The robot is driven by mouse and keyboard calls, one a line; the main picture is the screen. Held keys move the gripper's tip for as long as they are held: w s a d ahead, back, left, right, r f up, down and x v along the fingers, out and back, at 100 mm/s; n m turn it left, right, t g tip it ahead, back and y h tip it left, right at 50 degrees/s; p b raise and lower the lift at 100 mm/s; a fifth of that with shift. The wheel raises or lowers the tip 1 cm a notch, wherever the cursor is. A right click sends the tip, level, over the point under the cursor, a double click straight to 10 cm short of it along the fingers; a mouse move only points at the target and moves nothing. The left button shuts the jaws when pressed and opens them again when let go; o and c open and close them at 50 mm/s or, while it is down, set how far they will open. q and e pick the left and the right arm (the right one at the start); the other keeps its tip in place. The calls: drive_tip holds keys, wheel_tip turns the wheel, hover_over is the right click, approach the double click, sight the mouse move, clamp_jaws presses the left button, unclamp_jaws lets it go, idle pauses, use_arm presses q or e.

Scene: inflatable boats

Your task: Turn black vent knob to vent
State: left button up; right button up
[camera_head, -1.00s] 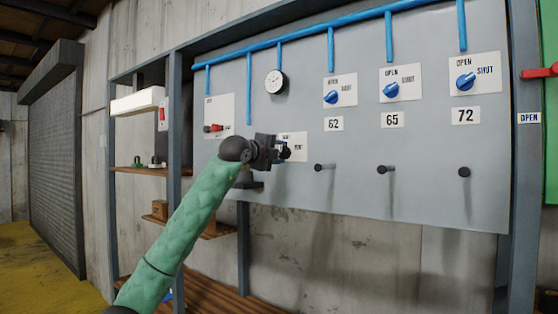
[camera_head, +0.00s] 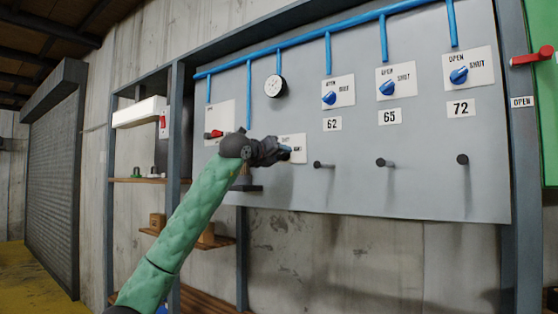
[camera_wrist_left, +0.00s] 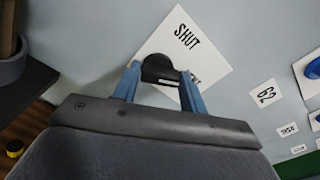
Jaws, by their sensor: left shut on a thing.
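The black vent knob (camera_wrist_left: 160,68) sits on a white plate (camera_wrist_left: 190,45) on the grey panel. In the left wrist view it lies between the blue fingers of my left gripper (camera_wrist_left: 161,85), which is shut on it. The plate reads SHUT near its top, and a second word is mostly hidden behind the knob and a finger. In the head view my left gripper (camera_head: 284,153) reaches the same plate (camera_head: 297,143) from the left, and the knob is largely hidden there. My right gripper is not in view.
Blue knobs (camera_head: 387,88) on plates marked 62, 65 and 72 are to the right. Black pegs (camera_head: 383,162) stick out below them. A dark ledge (camera_head: 246,188) sits just below my gripper.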

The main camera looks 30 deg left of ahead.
use_arm(q)
drive_tip(key=shift+d+f+m+b, duration=0.2)
drive_tip(key=shift+m+b, duration=0.1)
drive_tip(key=shift+m, duration=0.6)
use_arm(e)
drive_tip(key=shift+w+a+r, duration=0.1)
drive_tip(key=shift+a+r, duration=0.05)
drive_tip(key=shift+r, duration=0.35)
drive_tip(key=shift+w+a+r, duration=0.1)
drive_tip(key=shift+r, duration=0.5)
use_arm(q)
drive_tip(key=o, duration=0.9)
drive_tip(key=shift+o, duration=0.2)
drive_tip(key=shift+a+r, duration=0.1)
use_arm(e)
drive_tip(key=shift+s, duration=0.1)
use_arm(q)
drive_tip(key=shift+s, duration=0.2)
drive_tip(key=s+b, duration=0.3)
drive_tip(key=s, duration=0.4)
drive_tip(key=shift+a, duration=0.3)
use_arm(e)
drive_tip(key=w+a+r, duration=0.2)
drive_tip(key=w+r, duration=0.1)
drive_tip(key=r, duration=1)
use_arm(q)
drive_tip(key=shift+s, duration=0.1)
